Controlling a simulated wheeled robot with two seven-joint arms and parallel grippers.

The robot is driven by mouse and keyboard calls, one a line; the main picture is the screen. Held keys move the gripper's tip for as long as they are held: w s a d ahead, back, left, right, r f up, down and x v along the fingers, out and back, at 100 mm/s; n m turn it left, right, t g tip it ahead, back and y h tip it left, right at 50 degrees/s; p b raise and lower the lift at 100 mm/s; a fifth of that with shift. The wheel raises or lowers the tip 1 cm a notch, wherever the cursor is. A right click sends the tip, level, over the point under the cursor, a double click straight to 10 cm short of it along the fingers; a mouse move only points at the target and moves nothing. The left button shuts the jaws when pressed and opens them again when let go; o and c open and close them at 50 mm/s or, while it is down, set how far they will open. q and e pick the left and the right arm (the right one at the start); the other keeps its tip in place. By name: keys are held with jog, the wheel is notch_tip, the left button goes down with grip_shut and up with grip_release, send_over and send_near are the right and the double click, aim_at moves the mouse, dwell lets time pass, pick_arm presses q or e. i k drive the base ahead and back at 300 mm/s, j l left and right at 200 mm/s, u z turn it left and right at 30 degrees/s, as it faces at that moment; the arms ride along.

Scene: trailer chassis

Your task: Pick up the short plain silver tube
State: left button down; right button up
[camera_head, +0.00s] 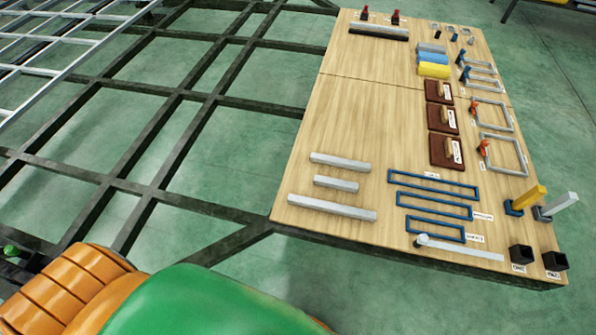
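Three plain silver tubes lie on the near left part of the wooden table top, roughly parallel. The short silver tube (336,184) is the middle one, lying flat with clear wood around it. A longer silver tube (340,162) lies behind it and the longest silver tube (331,207) lies in front, near the table's near edge. Neither of my grippers can be made out in the head view.
Blue rectangular frames (434,185) lie right of the tubes on the table (352,110). Brown blocks (444,150) stand behind them. Black square cups (521,254) stand at the near right corner. Dark floor beams (165,160) cross the left side.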

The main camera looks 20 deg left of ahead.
aim_at(325, 181)
jog(key=u, duration=0.25)
jog(key=i+j+z, duration=0.25)
jog(key=z, duration=0.15)
jog(key=i+j+z, duration=0.45)
jog(key=j+z, duration=0.3)
jog(key=l, duration=0.1)
